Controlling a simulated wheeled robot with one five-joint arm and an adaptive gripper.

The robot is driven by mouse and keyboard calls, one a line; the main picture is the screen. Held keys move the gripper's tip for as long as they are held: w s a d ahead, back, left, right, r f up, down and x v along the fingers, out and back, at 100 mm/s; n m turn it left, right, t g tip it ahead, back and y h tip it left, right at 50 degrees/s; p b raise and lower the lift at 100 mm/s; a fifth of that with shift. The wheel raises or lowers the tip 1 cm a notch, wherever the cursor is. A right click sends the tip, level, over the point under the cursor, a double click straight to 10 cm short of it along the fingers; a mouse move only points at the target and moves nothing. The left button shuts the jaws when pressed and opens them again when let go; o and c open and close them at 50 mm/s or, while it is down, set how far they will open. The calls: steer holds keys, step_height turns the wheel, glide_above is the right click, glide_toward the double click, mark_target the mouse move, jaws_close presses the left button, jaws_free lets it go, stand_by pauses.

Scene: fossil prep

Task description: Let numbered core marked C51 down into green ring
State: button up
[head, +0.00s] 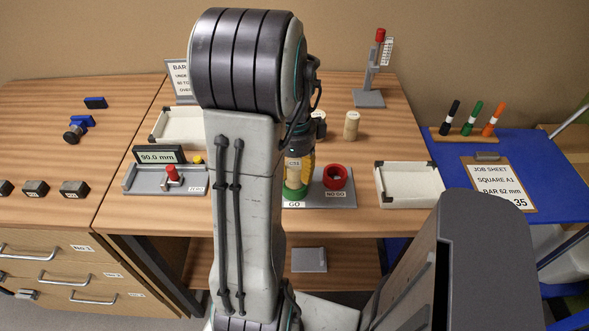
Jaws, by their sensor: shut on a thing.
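My gripper (300,172) is just right of my arm, over the gauge plate (315,199). It is shut on a pale numbered core (293,163); its small label seems to read C51, but is hard to make out. The core looks upright, with its lower end at the green ring (294,193). The green ring stands on the plate behind the GO label. I cannot tell whether the core's end is inside the ring or just above it. My arm hides the left side of the gripper and ring.
A red ring (335,177) stands close right on the plate, by NO GO. Pale cores (351,125) (319,124) stand behind. A white tray (407,184) lies right; another tray (167,125) and a gauge reading 90.0 mm (158,155) lie left.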

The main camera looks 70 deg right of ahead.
steer(key=shift+f+b, duration=0.55)
steer(key=shift+f, duration=0.15)
steer(key=shift+r, duration=0.2)
stand_by(0.6)
steer(key=shift+r+p, duration=2.55)
steer(key=shift+r, duration=0.35)
steer(key=shift+f+b, duration=0.2)
steer(key=shift+b, duration=0.1)
